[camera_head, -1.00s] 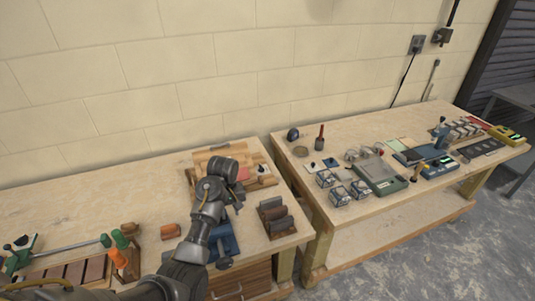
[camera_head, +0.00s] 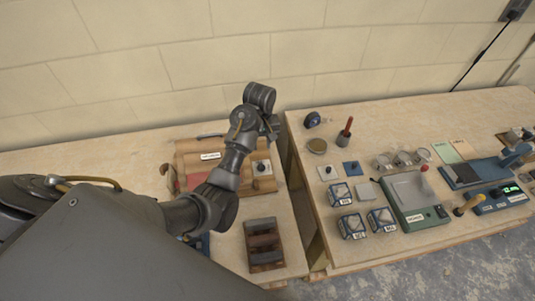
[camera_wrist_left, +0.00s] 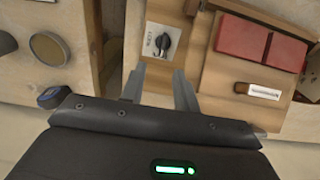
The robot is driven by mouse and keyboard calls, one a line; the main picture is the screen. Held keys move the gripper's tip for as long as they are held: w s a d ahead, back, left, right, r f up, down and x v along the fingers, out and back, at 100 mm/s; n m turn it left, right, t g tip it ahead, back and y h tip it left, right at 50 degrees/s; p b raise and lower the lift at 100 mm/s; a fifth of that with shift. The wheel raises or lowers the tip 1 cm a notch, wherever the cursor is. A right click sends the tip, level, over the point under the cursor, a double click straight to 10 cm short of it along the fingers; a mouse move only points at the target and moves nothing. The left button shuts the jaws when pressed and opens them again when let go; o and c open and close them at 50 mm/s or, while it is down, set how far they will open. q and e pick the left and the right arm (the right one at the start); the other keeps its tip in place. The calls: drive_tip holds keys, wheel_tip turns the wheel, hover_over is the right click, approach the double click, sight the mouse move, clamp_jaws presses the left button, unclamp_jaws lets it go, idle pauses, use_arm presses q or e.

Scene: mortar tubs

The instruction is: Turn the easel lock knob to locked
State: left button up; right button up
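The easel (camera_head: 190,160) is a wooden board at the back right corner of the left table. Its lock knob (camera_head: 262,168) is a small dark knob on a white plate at the board's right side. In the left wrist view the knob (camera_wrist_left: 165,41) sits beyond the fingertips, apart from them; its plate's lettering is too small to read. My left gripper (camera_head: 272,126) hangs near the back right of the easel. In the left wrist view the left gripper (camera_wrist_left: 159,84) has its two fingers apart with nothing between them. My right gripper is out of view.
A dark rack of blocks (camera_head: 264,243) stands in front of the easel. A gap separates the left table from the right table (camera_head: 430,120), which holds cube weights (camera_head: 352,226), a scale (camera_head: 408,198) and a round tin (camera_head: 317,146). The block wall is close behind.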

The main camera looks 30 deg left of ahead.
sight(261, 164)
use_arm(q)
wheel_tip(261, 164, down, 9)
drive_tip(key=shift+s+a+r+p, duration=0.1)
drive_tip(key=shift+a+r+p, duration=0.1)
drive_tip(key=shift+p, duration=0.75)
drive_tip(key=shift+s+f, duration=0.15)
drive_tip(key=shift+f, duration=0.2)
drive_tip(key=shift+s+f, duration=0.15)
drive_tip(key=shift+f, duration=0.55)
clamp_jaws()
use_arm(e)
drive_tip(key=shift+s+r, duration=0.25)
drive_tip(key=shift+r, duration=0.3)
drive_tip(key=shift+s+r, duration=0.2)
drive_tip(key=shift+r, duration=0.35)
